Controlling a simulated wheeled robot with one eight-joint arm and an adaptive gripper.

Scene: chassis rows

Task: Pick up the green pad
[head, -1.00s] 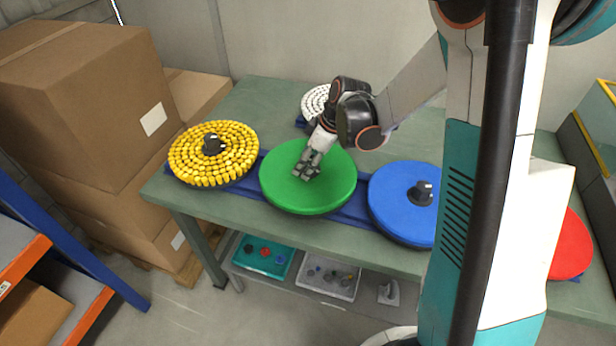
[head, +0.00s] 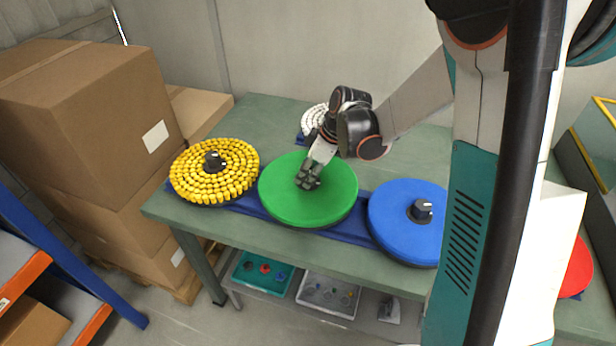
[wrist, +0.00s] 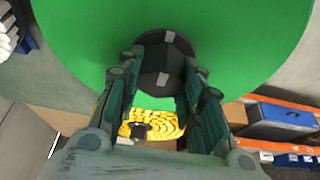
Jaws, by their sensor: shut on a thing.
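The green pad (head: 332,203) is a wide round disc, seen at the middle of the table in the head view, between a yellow pad and a blue pad. My gripper (head: 307,183) comes down onto its centre and is shut on its dark knob. In the wrist view the pad's green face (wrist: 85,35) fills the top, and the dark knob (wrist: 160,62) sits between the fingers. The fingers hide most of the knob in the head view. I cannot tell how much gap there is under the pad.
The yellow studded pad (head: 215,185) and the blue pad (head: 395,218) stand close on either side along a blue strip on the green table (head: 262,112). A white studded pad (head: 313,117) is behind. A red pad (head: 577,270) is at far right. Cardboard boxes (head: 80,100) stand left.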

